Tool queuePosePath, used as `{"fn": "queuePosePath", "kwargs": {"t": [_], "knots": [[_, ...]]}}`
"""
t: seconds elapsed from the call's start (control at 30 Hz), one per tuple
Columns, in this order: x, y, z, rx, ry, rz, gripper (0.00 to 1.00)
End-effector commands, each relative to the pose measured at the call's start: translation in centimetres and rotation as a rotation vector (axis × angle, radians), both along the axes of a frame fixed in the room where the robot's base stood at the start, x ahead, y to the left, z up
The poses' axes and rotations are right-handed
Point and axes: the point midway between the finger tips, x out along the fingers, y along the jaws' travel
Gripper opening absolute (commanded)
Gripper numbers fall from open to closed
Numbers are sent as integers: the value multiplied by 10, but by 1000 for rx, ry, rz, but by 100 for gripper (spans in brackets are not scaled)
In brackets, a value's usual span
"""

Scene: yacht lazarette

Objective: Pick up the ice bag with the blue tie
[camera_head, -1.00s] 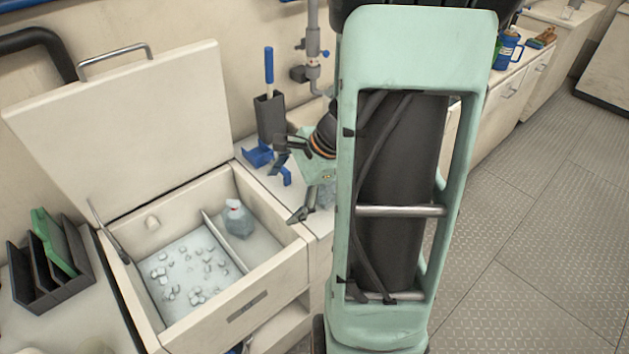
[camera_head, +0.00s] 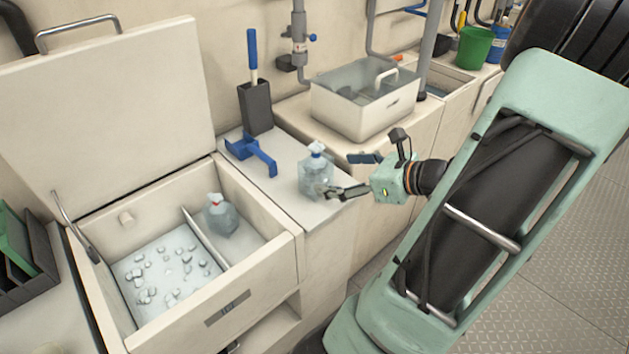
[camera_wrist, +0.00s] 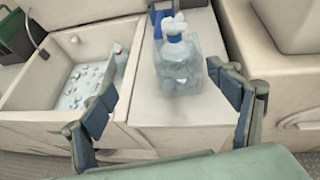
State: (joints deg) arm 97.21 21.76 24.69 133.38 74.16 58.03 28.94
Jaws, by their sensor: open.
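The ice bag with the blue tie (camera_head: 316,174) stands upright on the white counter to the right of the open ice chest. It is clear and also shows in the wrist view (camera_wrist: 178,68), ahead of and between my fingers. My gripper (camera_head: 347,174) is open and close to the bag's right side in the head view; in the wrist view its fingers (camera_wrist: 168,112) are spread wide with nothing between the tips. I cannot tell whether a finger touches the bag. A second ice bag (camera_head: 221,215), with a red tie, sits in the chest's right compartment.
The ice chest (camera_head: 262,262) has its lid (camera_head: 105,110) raised, with loose ice in the left compartment. A blue scoop holder (camera_head: 252,152) and a dark caddy (camera_head: 256,108) stand behind the bag. A white bin (camera_head: 352,118) stands at the back right.

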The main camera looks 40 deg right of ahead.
Motion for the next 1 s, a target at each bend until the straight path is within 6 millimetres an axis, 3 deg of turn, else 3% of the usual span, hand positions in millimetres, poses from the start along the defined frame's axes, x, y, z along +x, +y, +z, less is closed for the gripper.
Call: {"fn": "queuePosePath", "kwargs": {"t": [0.1,0.27,0.5,0.77,1.0], "knots": [[-8,-16,0,34,-39,-69,82],[-6,-22,-2,55,-58,-99,82],[27,-17,-17,57,-59,-100,82],[47,-14,-23,55,-59,-101,82],[78,-10,-35,55,-59,-99,82]]}}
